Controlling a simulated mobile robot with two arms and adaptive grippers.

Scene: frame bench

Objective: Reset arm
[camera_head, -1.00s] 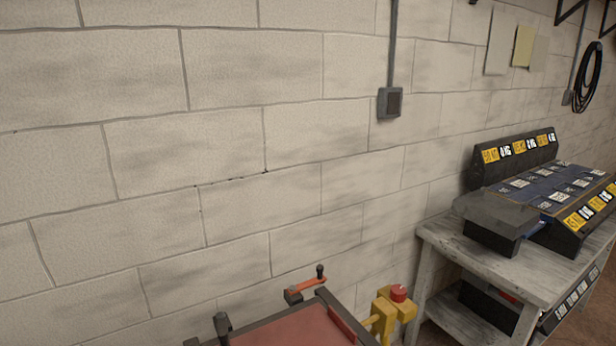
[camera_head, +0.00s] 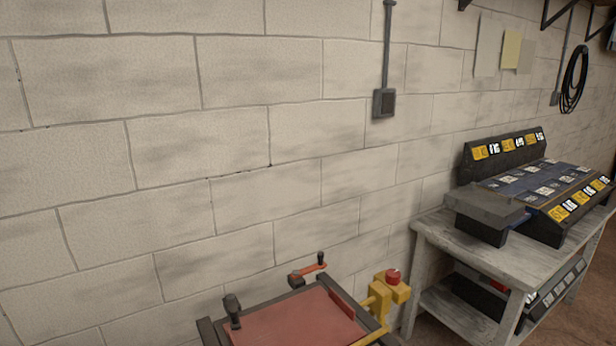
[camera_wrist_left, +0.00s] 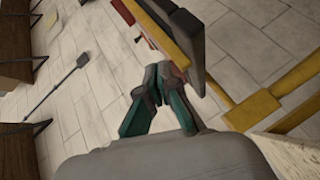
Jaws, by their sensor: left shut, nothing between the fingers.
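My left gripper (camera_wrist_left: 158,84) shows in the left wrist view with its green and grey fingers closed together at the tips. Nothing is held between them. It is in front of a dark-edged frame with yellow bars, and I cannot tell the gap between them. Neither of my arms shows in the head view, and my right gripper is in no view.
In the head view a bench with a red top (camera_head: 290,325) and dark edges stands at the bottom, a red button (camera_head: 392,276) on a yellow mount beside it. A grey table (camera_head: 470,255) at the right bears a black labelled rack (camera_head: 500,152). A block wall (camera_head: 200,150) is behind.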

